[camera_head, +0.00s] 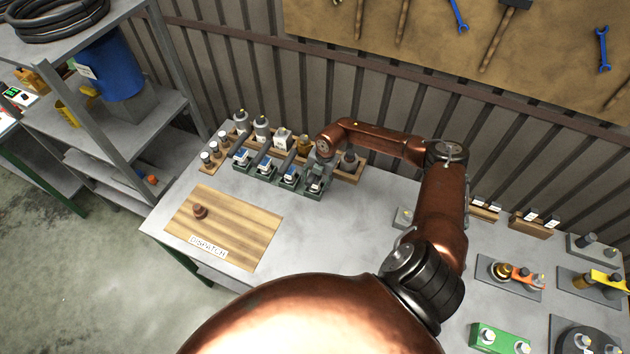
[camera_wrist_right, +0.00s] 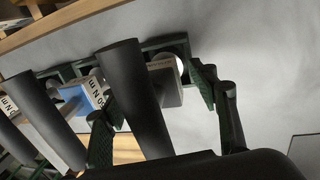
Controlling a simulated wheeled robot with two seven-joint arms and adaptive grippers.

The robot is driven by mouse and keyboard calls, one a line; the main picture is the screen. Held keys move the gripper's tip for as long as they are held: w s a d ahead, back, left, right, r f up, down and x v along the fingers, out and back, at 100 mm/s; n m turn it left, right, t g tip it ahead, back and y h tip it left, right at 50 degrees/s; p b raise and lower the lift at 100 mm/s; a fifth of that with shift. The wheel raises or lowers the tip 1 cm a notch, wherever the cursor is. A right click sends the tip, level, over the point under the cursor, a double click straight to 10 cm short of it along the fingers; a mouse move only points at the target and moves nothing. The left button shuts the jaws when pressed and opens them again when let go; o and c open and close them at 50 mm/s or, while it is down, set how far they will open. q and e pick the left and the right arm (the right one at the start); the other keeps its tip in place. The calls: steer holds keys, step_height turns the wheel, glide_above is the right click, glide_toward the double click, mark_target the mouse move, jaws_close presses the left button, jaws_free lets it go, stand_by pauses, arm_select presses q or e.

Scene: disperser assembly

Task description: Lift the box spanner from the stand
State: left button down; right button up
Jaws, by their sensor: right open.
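My right arm reaches over the table, and its gripper (camera_head: 317,178) points down at the right end of a row of small green stands (camera_head: 289,182). In the right wrist view the gripper (camera_wrist_right: 160,112) has its green-padded fingers spread apart. My left gripper is not in view.
A wooden rack (camera_head: 352,172) with several cylindrical parts runs behind the stands. Fixtures and a green block (camera_head: 498,340) occupy the right. The wall stands close behind.

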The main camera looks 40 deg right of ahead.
steer(key=shift+c, duration=0.5)
steer(key=shift+w+r, duration=0.1)
steer(key=shift+r, duration=0.05)
jaws_close()
